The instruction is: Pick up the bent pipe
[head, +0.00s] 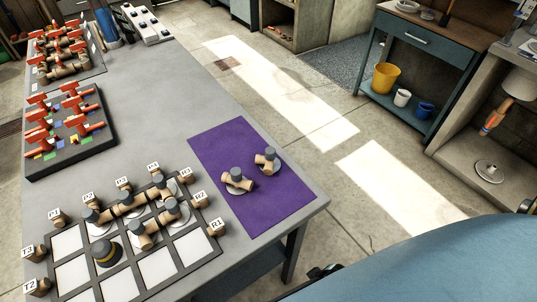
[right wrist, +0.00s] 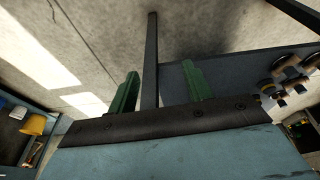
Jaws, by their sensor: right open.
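Two short tan pipe fittings with grey ends lie on white discs on a purple mat (head: 208,153): a nearer fitting (head: 238,181) and a farther fitting (head: 267,160). Both look angled; I cannot tell for sure which is the bent pipe. More tan pipe pieces (head: 133,204) with grey joints lie joined on a gridded board (head: 70,271) to the left. My right gripper (right wrist: 160,69) is open in the right wrist view, its green fingers apart with nothing held between them. It is low, beside the table, away from the fittings. My left gripper is not in view.
The grey table (head: 150,112) has clear room between mat and a dark tray (head: 90,140) of red-handled valves. Labelled blocks (head: 217,228) edge the grid. A table leg (right wrist: 150,60) shows near my right fingers. A shelf (head: 420,50) with a yellow bucket (head: 386,77) stands beyond the floor.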

